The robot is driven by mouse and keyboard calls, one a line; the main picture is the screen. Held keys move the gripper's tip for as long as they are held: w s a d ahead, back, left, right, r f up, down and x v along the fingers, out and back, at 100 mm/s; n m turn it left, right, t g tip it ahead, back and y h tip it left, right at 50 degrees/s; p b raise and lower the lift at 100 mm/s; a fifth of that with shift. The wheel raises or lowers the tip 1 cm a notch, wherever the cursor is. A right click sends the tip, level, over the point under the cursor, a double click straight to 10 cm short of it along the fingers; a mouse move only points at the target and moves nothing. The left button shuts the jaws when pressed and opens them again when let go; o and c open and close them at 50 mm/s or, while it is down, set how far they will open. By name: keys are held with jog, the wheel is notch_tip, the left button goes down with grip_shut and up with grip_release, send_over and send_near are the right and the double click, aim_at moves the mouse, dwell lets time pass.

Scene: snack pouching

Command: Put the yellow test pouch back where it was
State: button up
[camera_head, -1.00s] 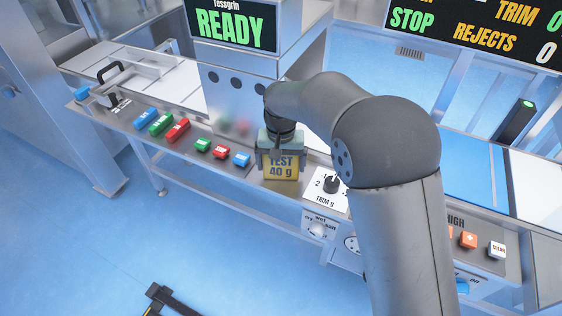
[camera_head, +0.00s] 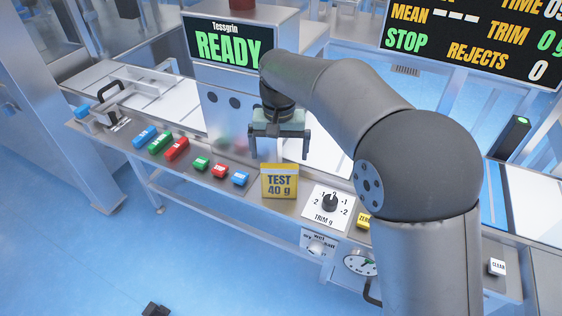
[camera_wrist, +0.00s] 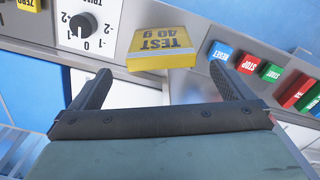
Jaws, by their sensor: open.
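The yellow test pouch (camera_head: 279,181), marked "TEST 40 g", stands on the metal control ledge between the blue button and the trim dial. In the wrist view the pouch (camera_wrist: 163,48) shows upside down, beyond the fingertips and apart from them. My gripper (camera_head: 279,156) is open and empty, above and behind the pouch in the head view. In the wrist view both fingers of my gripper (camera_wrist: 163,80) are spread wide with nothing between them. The underside of the pouch is hidden.
Left of the pouch are a blue button (camera_head: 240,178), a red one (camera_head: 220,170) and a green one (camera_head: 201,163). The trim dial (camera_head: 329,203) is close on its right. The Tessgrin machine's screen (camera_head: 222,45) reads READY. Open floor (camera_head: 215,265) lies in front.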

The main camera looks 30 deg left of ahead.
jog(key=shift+r, duration=0.35)
jog(key=d+r+m, duration=0.2)
jog(key=d+m, duration=0.1)
jog(key=d, duration=2.8)
jog(key=s+d+f+m+p, duration=0.2)
jog(key=s+d+m+p, duration=0.1)
jog(key=s+d, duration=1.1)
jog(key=shift+s+d+p, duration=0.15)
jog(key=shift+d+p, duration=0.1)
jog(key=shift+p, duration=0.05)
